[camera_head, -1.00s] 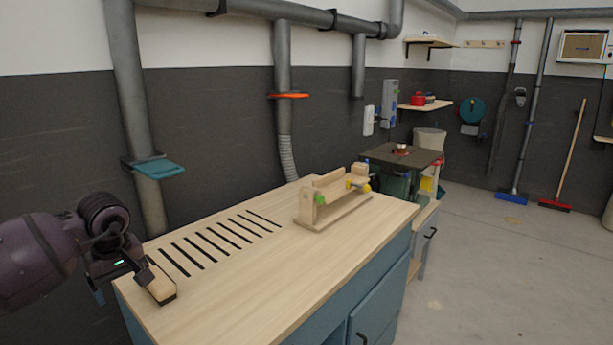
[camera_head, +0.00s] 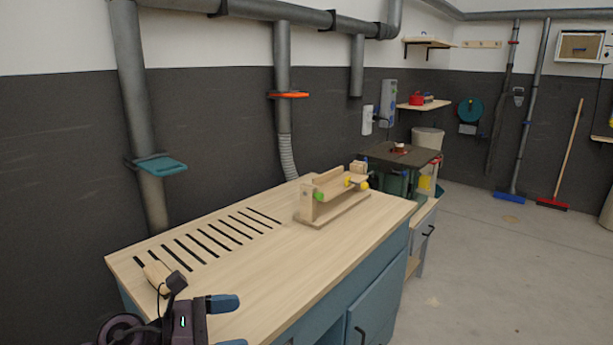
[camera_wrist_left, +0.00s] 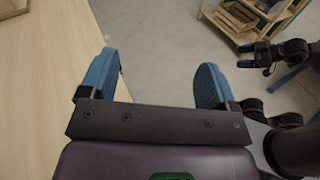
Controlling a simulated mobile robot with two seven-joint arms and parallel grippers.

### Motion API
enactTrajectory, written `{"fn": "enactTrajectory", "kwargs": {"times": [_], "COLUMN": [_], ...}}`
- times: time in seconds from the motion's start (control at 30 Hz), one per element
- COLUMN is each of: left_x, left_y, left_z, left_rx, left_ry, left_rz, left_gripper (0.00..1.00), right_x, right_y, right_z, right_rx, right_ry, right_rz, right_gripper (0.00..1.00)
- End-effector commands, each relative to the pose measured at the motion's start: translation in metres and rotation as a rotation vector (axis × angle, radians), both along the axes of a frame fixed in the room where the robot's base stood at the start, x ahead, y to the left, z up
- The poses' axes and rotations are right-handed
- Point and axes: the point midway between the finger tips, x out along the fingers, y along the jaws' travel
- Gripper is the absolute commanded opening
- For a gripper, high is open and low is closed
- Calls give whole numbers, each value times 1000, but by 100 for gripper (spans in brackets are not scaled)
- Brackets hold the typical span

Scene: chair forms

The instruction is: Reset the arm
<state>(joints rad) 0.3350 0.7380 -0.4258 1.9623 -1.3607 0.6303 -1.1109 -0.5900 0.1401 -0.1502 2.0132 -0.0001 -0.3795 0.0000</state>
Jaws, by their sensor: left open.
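My left gripper (camera_head: 236,322) is open and empty at the bottom of the head view, over the front left part of the workbench (camera_head: 250,285). In the left wrist view its two blue fingers (camera_wrist_left: 160,78) stand wide apart, with bench and floor beneath. My right gripper (camera_wrist_left: 241,55) shows small at the right of the left wrist view, its blue fingertips apart over the floor. A small wooden block (camera_head: 156,272) lies on the slotted left end of the bench, behind my left gripper and partly hidden by it.
A wooden form (camera_head: 335,200) with green and yellow parts stands on the bench's far right. A machine table (camera_head: 400,155) stands beyond it. Pipes (camera_head: 137,100) run up the wall behind. The floor (camera_head: 490,270) at the right is clear.

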Motion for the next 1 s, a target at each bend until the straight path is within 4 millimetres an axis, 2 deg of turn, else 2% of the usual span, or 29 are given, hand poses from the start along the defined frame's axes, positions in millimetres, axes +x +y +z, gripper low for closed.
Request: {"fn": "enactTrajectory", "kwargs": {"times": [0.03, 0.17, 0.33, 0.47, 0.63, 0.77, 0.87, 1.0], "left_x": [-4, -7, -10, -16, -35, -62, -90, -140], "left_y": [-2, 6, 36, 68, 111, 140, 155, 167], "left_z": [6, 22, 28, 17, -16, -51, -80, -120], "left_rx": [-124, -438, -843, -1143, -1527, -1811, -2021, -2295], "left_ry": [62, 233, 479, 674, 925, 1106, 1234, 1390], "left_rz": [58, 221, 441, 618, 862, 1064, 1231, 1486], "left_gripper": [83, 83, 83, 83, 83, 83, 83, 83], "right_x": [0, -1, -1, -1, -1, -1, -1, -1], "right_y": [0, -1, -2, -2, -2, -2, -2, -1], "right_z": [0, 0, 0, 0, -1, -1, -1, 0], "right_rx": [-2, -4, -7, -7, -7, -7, -6, -3], "right_ry": [1, 1, 2, 2, 2, 2, 2, 2], "right_rz": [1, 3, 4, 4, 4, 4, 4, 2], "right_gripper": [74, 74, 74, 74, 74, 74, 74, 74]}}
